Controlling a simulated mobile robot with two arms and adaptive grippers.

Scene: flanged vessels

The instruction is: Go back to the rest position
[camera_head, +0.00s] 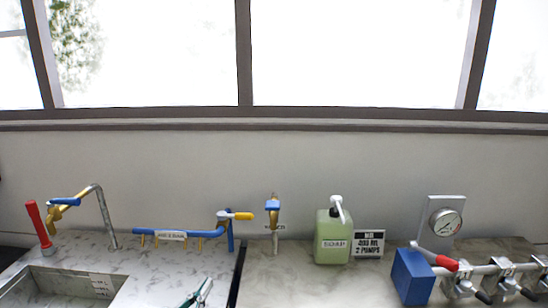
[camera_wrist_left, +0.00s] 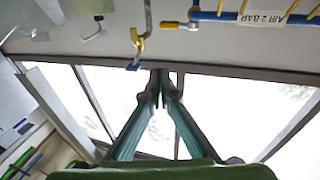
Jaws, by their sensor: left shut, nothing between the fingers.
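My left gripper (camera_head: 201,291) shows at the bottom edge of the head view, above the marble counter near the sink. In the left wrist view its two teal fingers (camera_wrist_left: 157,82) come together at the tips, shut with nothing between them. The gripper touches nothing that I can see. My right gripper is in neither view.
A sink (camera_head: 62,286) lies at lower left, with a tap (camera_head: 105,215) and a red handle (camera_head: 38,224). A blue air pipe (camera_head: 175,232), a green soap bottle (camera_head: 332,238), a sign (camera_head: 368,245), a gauge (camera_head: 445,222) and a blue box (camera_head: 412,277) stand along the wall.

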